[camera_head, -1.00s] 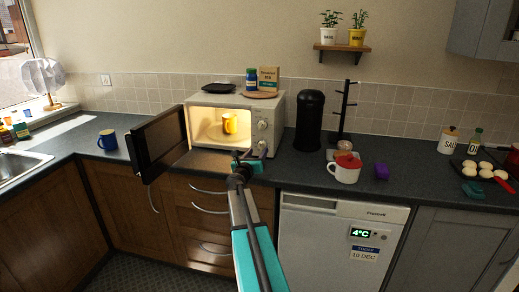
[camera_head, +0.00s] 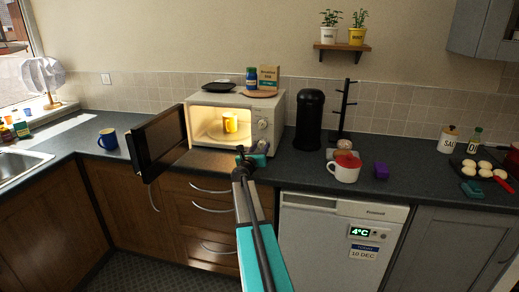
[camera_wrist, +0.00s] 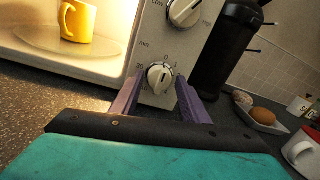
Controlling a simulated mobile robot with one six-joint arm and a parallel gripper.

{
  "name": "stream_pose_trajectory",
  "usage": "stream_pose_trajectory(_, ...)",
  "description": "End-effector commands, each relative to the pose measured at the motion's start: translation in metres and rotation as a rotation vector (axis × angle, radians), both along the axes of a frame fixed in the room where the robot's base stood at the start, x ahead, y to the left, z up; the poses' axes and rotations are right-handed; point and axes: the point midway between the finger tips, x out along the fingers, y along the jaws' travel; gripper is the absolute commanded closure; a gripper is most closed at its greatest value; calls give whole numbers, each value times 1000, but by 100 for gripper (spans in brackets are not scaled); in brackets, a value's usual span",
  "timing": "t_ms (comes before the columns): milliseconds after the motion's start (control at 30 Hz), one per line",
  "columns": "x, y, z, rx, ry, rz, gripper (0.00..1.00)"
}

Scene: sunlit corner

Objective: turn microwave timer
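The white microwave (camera_head: 268,104) stands on the counter with its door (camera_head: 158,143) swung open to the left. A yellow mug (camera_head: 230,122) sits inside on the turntable; it also shows in the wrist view (camera_wrist: 77,20). In the wrist view the lower timer knob (camera_wrist: 159,78) has number marks around it. An upper knob (camera_wrist: 184,11), marked Low, is above it. My gripper (camera_wrist: 157,98) is open, its purple fingers on either side of the timer knob. I cannot tell whether they touch it. In the head view my gripper (camera_head: 252,156) is at the microwave's lower right front.
A black canister (camera_head: 308,120) and a mug tree (camera_head: 343,115) stand right of the microwave. A blue mug (camera_head: 107,139) is left of the open door.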

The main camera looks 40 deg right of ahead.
Motion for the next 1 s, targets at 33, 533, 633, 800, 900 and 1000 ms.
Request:
stream_pose_trajectory(33, 0, 0, 0, 0, 0, 0, 68)
stream_pose_trajectory(533, 0, 0, 0, 16, -28, -1, 92)
stream_pose_trajectory(633, 0, 0, -1, 33, -56, -2, 92)
stream_pose_trajectory(800, -1, -1, -1, 81, -135, -2, 92)
stream_pose_trajectory(900, -1, -1, -1, 119, -196, -2, 92)
stream_pose_trajectory(1000, -1, -1, -1, 162, -266, -2, 92)
